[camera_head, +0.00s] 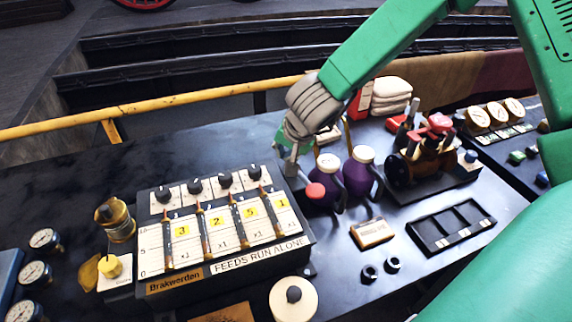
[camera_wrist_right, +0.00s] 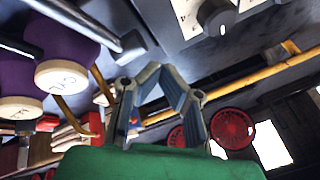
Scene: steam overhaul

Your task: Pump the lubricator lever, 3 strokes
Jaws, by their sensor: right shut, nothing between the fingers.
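The lubricator box (camera_head: 222,240) stands at the middle front of the bench, with several black knobs and sight columns and a label reading "FEEDS RUN ALONE". A red knob (camera_head: 315,190), which looks like the end of the lever, shows by its right side. My right gripper (camera_head: 290,172) points down just above and left of the red knob, beside the box's back right corner. It is shut and empty; its fingers (camera_wrist_right: 163,70) meet in the wrist view. I cannot tell whether it touches the lever, whose shaft is largely hidden. My left gripper is not in view.
Two purple jugs with white lids (camera_head: 360,172) stand close right of my gripper. A small engine model (camera_head: 420,160) and a black tray (camera_head: 450,228) lie further right. A brass oil cup (camera_head: 115,220) stands left of the box. A yellow rail (camera_head: 200,97) runs behind the bench.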

